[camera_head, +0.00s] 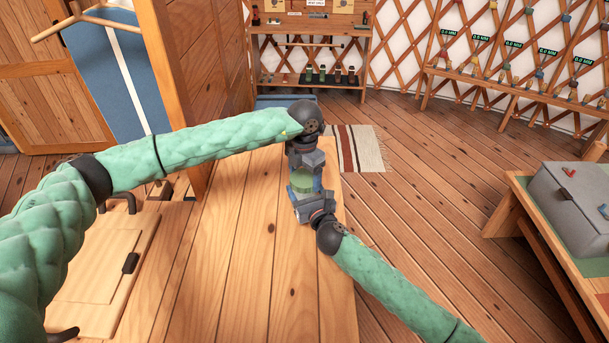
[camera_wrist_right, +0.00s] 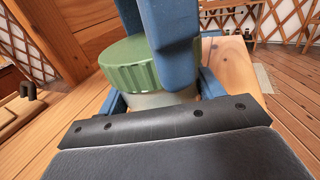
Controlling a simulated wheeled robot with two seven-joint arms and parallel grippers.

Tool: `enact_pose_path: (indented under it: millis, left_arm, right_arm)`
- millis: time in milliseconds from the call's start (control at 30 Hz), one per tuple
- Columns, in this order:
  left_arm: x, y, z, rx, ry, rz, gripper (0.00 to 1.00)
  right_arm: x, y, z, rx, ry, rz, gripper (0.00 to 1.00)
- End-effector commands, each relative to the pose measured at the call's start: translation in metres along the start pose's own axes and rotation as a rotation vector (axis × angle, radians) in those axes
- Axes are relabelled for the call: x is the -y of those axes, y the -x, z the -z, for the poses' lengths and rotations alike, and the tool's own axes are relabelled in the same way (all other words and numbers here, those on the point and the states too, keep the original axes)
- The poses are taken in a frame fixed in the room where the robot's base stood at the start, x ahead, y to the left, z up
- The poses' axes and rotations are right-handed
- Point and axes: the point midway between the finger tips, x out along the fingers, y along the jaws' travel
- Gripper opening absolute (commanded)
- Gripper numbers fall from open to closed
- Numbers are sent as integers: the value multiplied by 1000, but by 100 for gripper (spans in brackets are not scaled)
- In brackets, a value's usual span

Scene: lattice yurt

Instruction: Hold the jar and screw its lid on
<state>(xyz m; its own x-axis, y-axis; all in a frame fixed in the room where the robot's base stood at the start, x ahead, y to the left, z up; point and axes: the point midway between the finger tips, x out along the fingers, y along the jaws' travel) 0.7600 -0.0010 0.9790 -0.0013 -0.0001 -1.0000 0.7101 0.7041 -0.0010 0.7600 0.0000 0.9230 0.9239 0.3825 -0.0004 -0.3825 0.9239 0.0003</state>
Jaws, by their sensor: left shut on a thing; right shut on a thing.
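The green ribbed lid (camera_wrist_right: 132,66) sits level on top of the pale jar (camera_wrist_right: 150,99) in the right wrist view. In the head view the lid (camera_head: 301,181) shows at the table's right edge, between my two grippers. My left gripper (camera_head: 306,178) comes down from above, its blue fingers shut on the lid. My right gripper (camera_head: 302,194) reaches in from the front right, its blue fingers shut around the jar's body. The jar looks upright. Most of its body is hidden, and I cannot tell how far the lid is threaded.
The wooden table (camera_head: 235,265) is bare around the jar. A board with a black handle (camera_head: 100,265) lies at its left. A grey box (camera_head: 575,205) stands on another table at the right. A wooden partition (camera_head: 205,85) rises behind my left arm. A striped rug (camera_head: 356,148) lies beyond.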

Motion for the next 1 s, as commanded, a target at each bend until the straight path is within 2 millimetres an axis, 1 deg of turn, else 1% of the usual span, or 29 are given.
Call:
enact_pose_path:
  millis: [167,200,300,533,667,767,1000]
  left_arm:
    - [-1,0,0,0,-4,-1,48]
    - [-1,0,0,0,-4,-1,83]
    - [-1,0,0,0,-4,-1,100]
    - [0,1,0,0,-5,-1,100]
    - [-1,10,0,1,-5,-1,100]
    - [-1,23,-1,3,-5,-1,100]
    - [-1,69,-1,2,-5,-2,100]
  right_arm:
    - [0,0,0,0,0,0,3]
    - [0,0,0,0,0,0,3]
    - [0,0,0,0,0,0,3]
    - [0,0,0,0,0,0,3]
    - [0,0,0,0,0,0,3]
    - [0,0,0,0,0,0,3]
    - [0,0,0,0,0,0,3]
